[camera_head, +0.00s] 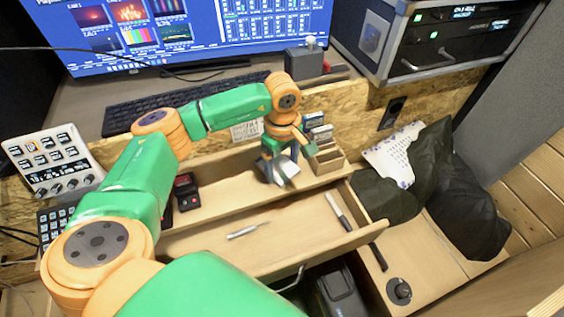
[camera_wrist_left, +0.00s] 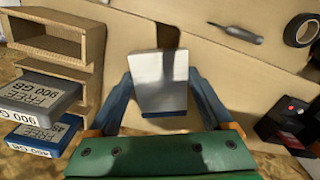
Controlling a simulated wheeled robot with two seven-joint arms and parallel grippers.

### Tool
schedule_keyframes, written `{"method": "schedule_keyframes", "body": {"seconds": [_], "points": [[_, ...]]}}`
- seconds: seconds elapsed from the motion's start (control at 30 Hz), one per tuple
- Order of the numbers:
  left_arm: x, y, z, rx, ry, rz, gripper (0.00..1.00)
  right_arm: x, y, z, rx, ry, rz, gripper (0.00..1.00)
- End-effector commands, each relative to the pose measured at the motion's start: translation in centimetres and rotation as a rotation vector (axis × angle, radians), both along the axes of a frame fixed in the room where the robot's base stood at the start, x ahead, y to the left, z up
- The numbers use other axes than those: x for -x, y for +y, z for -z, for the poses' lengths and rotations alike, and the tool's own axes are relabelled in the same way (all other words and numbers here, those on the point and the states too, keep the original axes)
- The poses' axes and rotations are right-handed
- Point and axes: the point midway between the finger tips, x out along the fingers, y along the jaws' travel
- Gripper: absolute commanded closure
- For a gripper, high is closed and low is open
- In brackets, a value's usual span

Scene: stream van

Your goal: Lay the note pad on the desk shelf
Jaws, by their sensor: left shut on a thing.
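The note pad (camera_head: 288,168) is a small pale grey-white block. In the left wrist view the note pad (camera_wrist_left: 160,82) shows a grey face and a blue edge, between two blue fingers. My left gripper (camera_head: 279,160) is shut on it and points down over the desk shelf (camera_head: 235,192), the wooden ledge behind the open drawer. The left gripper (camera_wrist_left: 162,100) also fills the middle of the left wrist view. I cannot tell whether the pad touches the shelf. My right gripper is not in view.
A small wooden rack (camera_head: 327,159) stands close to the right of the gripper, with labelled drives (camera_wrist_left: 45,95) beside it. A black and red device (camera_head: 186,191) sits on the shelf at left. The open drawer (camera_head: 290,247) holds a screwdriver (camera_head: 247,231) and a dark-handled tool (camera_head: 338,211).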

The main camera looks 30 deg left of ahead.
Motion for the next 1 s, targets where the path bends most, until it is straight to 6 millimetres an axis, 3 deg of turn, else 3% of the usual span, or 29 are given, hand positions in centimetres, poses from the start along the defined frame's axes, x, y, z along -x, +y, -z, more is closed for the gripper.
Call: {"method": "schedule_keyframes", "body": {"seconds": [0.1, 0.13, 0.2, 0.4, 0.57, 1.0], "points": [[0.0, 0.0, 0.5, 0.000, 0.000, 0.000, 0.72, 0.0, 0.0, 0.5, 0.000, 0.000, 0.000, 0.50], [0.0, 0.0, 0.5, 0.000, 0.000, 0.000, 0.13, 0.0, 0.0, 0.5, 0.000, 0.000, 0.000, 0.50], [0.0, 0.0, 0.3, 0.001, 0.000, 0.000, 0.00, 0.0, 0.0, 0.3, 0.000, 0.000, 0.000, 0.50], [0.0, 0.0, 0.3, 0.001, 0.000, 0.000, 0.00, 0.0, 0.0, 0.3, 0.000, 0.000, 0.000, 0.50], [-0.1, -0.1, -1.0, 0.002, -0.004, 0.000, 0.00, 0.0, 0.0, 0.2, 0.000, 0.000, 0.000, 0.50], [-0.1, 0.0, -10.9, 0.001, -0.003, -0.001, 0.00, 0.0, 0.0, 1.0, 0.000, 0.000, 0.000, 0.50]]}}
